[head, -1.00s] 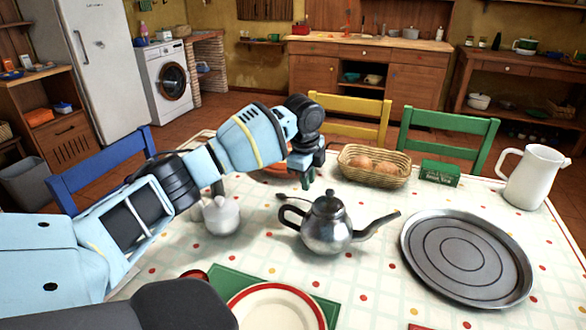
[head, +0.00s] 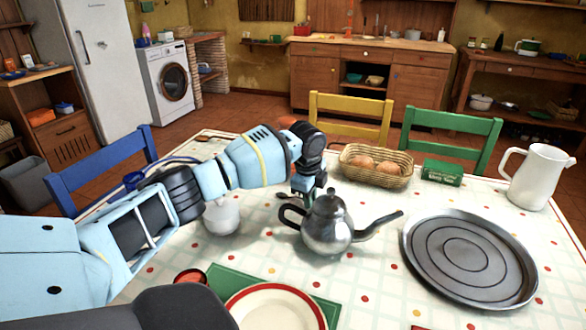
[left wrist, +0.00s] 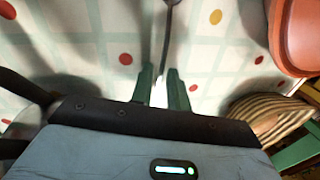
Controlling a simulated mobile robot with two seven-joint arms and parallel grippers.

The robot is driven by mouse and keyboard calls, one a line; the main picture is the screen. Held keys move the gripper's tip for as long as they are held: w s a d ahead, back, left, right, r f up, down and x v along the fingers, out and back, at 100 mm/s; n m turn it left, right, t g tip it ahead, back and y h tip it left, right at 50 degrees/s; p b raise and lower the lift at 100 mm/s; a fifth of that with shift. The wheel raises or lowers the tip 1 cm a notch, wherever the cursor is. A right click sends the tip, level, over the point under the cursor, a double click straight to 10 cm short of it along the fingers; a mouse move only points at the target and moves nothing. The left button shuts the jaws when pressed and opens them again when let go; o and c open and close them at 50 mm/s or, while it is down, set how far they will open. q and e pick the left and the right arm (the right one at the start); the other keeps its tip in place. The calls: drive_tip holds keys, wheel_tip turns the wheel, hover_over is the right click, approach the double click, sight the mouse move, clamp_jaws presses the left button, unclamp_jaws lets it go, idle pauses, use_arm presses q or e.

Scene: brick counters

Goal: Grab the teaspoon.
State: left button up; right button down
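The teaspoon (head: 285,197) lies on the checked tablecloth behind the teapot (head: 328,228), which hides part of it in the head view. In the left wrist view its thin dark handle (left wrist: 165,45) runs down from the top edge toward the gap between my fingertips. My left gripper (left wrist: 161,72) points down at the cloth, its two green fingers apart on either side of the line of the handle. In the head view the left gripper (head: 308,194) is low, just behind the teapot. I cannot tell whether the fingers touch the spoon. My right gripper is not in view.
A white sugar pot (head: 221,216) stands left of the teapot. A bread basket (head: 375,178) and green box (head: 441,172) are behind. A terracotta dish (left wrist: 302,38) is near the gripper. A round tray (head: 468,222), white jug (head: 533,178) and plate (head: 275,308) surround the teapot.

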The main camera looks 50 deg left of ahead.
use_arm(q)
clamp_jaws()
wheel_tip(320, 180, up, 10)
drive_tip(key=p, duration=0.1)
idle(0.5)
